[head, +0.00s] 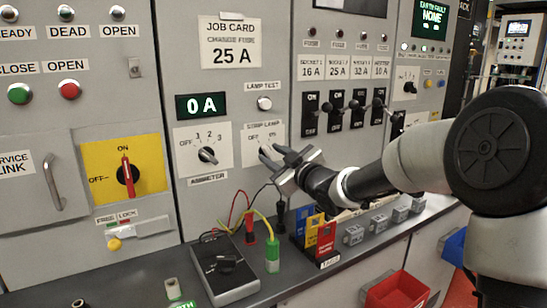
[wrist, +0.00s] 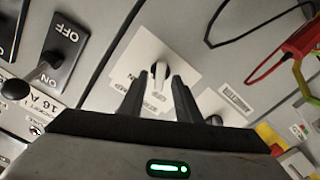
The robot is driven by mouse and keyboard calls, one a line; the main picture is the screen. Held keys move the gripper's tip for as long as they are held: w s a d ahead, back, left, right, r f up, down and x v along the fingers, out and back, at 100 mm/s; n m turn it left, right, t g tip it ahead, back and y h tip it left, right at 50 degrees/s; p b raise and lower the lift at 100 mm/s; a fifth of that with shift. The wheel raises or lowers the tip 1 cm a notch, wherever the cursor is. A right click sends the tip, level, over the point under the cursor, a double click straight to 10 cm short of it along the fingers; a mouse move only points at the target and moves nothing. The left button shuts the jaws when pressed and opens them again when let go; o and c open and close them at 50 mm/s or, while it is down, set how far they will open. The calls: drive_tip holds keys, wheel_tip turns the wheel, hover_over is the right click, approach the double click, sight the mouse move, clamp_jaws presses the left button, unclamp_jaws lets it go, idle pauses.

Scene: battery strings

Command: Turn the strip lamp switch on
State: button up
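The strip lamp switch is a white plate (head: 250,156) on the grey panel, below the lamp test button, marked OFF and ON. Its small knob is mostly hidden by my fingers in the head view. In the wrist view the pale knob (wrist: 160,74) shows on its white plate (wrist: 146,48), which appears upside down. My gripper (head: 272,154) is at the switch, pointing at the panel. It is open in the wrist view (wrist: 158,86), with one finger on each side of the knob and gaps visible. I cannot tell whether either finger touches it, or which mark the knob points to.
The ammeter selector (head: 207,155) is just left, below the 0 A display (head: 202,106). Black breaker levers (head: 336,108) are to the right. Below, the shelf holds a meter (head: 226,268) with leads, coloured cards (head: 320,236) and grey blocks (head: 378,222). A red bin (head: 398,290) is lower right.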

clamp_jaws()
idle(0.3)
drive_tip(key=m+p, duration=0.2)
drive_tip(key=m, duration=0.1)
drive_tip(key=shift+r+p, duration=0.2)
drive_tip(key=shift+p, duration=0.15)
drive_tip(key=m+p, duration=0.2)
drive_tip(key=m, duration=0.1)
drive_tip(key=shift+d+p, duration=0.15)
drive_tip(key=shift+p, duration=0.15)
drive_tip(key=m+p, duration=0.2)
drive_tip(key=m, duration=0.2)
drive_tip(key=shift+w+f+p, duration=0.1)
drive_tip(key=shift+p, duration=0.2)
drive_tip(key=shift+f+m+p, duration=0.1)
drive_tip(key=shift+m+p, duration=0.3)
drive_tip(key=shift+m, duration=0.5)
